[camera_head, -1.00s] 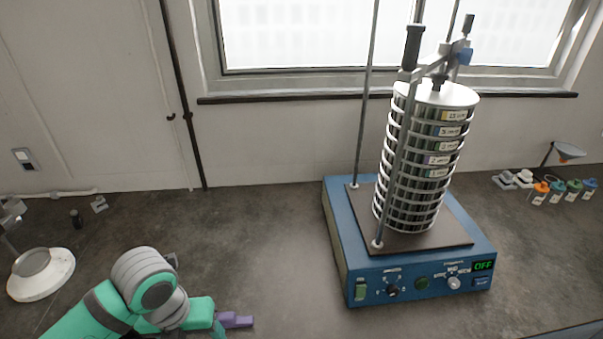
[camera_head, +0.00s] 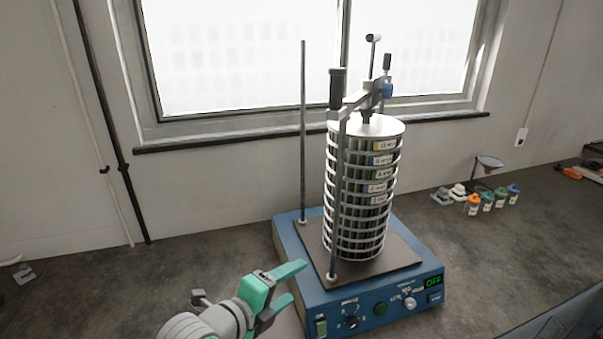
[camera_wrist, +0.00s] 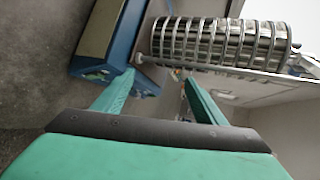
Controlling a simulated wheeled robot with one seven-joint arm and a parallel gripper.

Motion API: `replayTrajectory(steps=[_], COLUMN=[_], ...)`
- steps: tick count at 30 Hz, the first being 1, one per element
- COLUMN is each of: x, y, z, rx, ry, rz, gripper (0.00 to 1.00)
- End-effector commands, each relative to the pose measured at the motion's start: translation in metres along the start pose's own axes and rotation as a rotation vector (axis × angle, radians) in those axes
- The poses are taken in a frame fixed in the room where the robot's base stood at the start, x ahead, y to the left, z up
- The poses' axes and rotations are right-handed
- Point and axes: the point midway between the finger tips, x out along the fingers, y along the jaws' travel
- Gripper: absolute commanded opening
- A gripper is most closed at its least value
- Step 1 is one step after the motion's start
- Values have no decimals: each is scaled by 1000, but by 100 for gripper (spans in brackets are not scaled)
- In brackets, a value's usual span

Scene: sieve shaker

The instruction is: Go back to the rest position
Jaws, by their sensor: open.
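My gripper (camera_head: 297,284) is at the bottom middle of the head view, left of and in front of the sieve shaker. Its two green fingers are spread apart and nothing is between them. The blue shaker base (camera_head: 380,312) stands on the counter and its display reads OFF. A tall stack of metal sieves (camera_head: 358,200) stands on it under a clamp bar (camera_head: 362,97). In the wrist view my gripper (camera_wrist: 152,88) shows open, with the shaker base (camera_wrist: 112,45) and the sieve stack (camera_wrist: 215,40) beyond the fingers, turned sideways.
Small bottles with coloured caps (camera_head: 487,202) and a funnel on a stand (camera_head: 490,162) are at the back right. An orange tool (camera_head: 570,172) lies at the far right. A window (camera_head: 240,60) is behind.

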Motion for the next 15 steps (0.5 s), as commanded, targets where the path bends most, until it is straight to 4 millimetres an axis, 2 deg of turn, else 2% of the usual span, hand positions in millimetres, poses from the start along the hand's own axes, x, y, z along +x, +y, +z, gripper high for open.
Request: replayTrajectory(steps=[3,7,11,15], x=[15,23,29,32], y=[-27,-49,-60,-61], z=[-12,-18,-24,-29], rx=[-146,-313,-488,-679], ry=[-8,-17,-23,-29], rz=[-145,-284,-405,-518], gripper=[65,65,65,65])
